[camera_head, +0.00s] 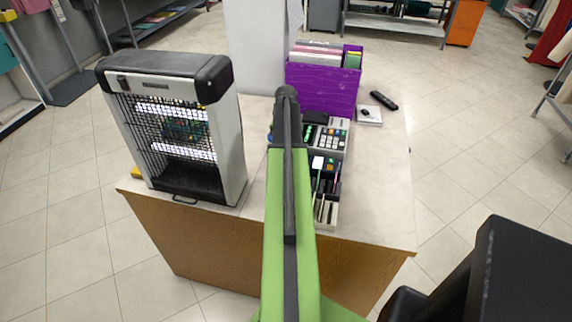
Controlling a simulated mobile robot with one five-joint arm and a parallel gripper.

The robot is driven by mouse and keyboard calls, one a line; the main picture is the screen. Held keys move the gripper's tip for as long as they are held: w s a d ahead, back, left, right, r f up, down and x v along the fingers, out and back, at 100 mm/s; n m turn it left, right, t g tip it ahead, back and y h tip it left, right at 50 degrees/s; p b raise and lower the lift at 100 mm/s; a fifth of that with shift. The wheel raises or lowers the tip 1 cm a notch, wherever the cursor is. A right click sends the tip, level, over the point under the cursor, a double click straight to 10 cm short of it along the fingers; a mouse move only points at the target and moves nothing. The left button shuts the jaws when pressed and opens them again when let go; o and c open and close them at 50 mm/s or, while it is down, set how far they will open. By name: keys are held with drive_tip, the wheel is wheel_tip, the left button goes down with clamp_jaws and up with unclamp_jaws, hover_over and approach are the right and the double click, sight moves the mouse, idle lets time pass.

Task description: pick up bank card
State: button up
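I cannot make out a bank card for certain. Card terminals or keypads (332,138) and small items sit in a light tray (333,214) on the counter (378,205), where pieces are too small to tell apart. My green and black arm reaches forward across the counter and covers the left part of the tray. My gripper's fingers do not show; the arm hides whatever lies beneath and behind it.
A large insect-killer-like lamp unit (222,150) stands at the counter's left. A purple file box (322,88) stands at the back. A white pad (369,115) and a black remote-like object (384,100) lie at the right. The counter's front right is clear.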

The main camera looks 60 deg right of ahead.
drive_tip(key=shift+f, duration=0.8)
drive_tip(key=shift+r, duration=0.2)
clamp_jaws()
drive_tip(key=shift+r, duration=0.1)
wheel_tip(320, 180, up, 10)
drive_tip(key=p, duration=1)
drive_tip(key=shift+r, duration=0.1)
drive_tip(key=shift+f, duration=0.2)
